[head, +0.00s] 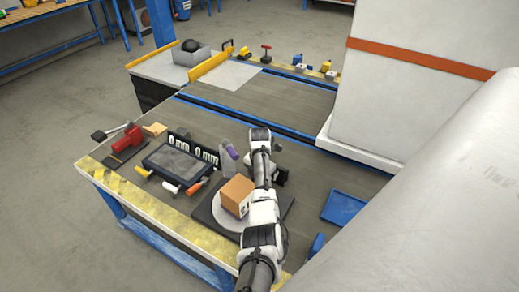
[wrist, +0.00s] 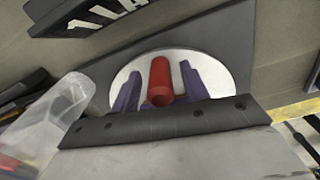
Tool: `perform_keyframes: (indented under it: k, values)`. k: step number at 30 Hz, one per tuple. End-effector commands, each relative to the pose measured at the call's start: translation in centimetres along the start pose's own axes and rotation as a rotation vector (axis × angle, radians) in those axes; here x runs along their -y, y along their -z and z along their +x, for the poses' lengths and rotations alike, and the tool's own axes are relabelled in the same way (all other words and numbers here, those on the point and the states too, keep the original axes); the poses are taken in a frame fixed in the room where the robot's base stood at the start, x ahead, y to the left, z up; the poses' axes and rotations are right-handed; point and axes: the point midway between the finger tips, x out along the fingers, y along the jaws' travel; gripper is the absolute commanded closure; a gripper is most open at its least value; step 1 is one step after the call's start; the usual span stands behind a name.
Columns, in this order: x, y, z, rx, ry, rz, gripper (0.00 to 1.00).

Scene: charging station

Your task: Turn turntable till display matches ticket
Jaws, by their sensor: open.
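In the head view, the turntable (head: 226,219) is a pale disc on a dark square base near the table's front edge. A brown box (head: 236,194) with a small pale label stands on it. The display (head: 193,148), reading "0 mm 0 mm", stands behind and left of it. I cannot pick out the ticket. In the wrist view, my gripper (wrist: 160,72) is open, its purple fingers on either side of a red cylinder (wrist: 160,78) in front of a white disc (wrist: 211,68) on a dark plate. I cannot tell whether they touch it. My arm hides part of the turntable's right side.
A dark tablet-like panel (head: 176,163), a red tool (head: 133,135) and several small handled tools lie left of the turntable. A purple-topped item (head: 231,151) stands behind it. A blue tray (head: 344,207) lies right. A white pillar (head: 412,90) rises at the back right.

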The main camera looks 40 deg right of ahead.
Motion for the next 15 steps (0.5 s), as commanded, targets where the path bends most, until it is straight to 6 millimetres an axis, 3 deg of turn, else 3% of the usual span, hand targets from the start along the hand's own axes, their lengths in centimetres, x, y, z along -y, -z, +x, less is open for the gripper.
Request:
perform_keyframes:
  k: [7, 15]
  values:
    - [0.0, -0.1, -1.4, 0.003, -0.002, 0.001, 0.55]
    - [-0.1, -0.1, -7.2, 0.004, -0.003, -0.001, 0.55]
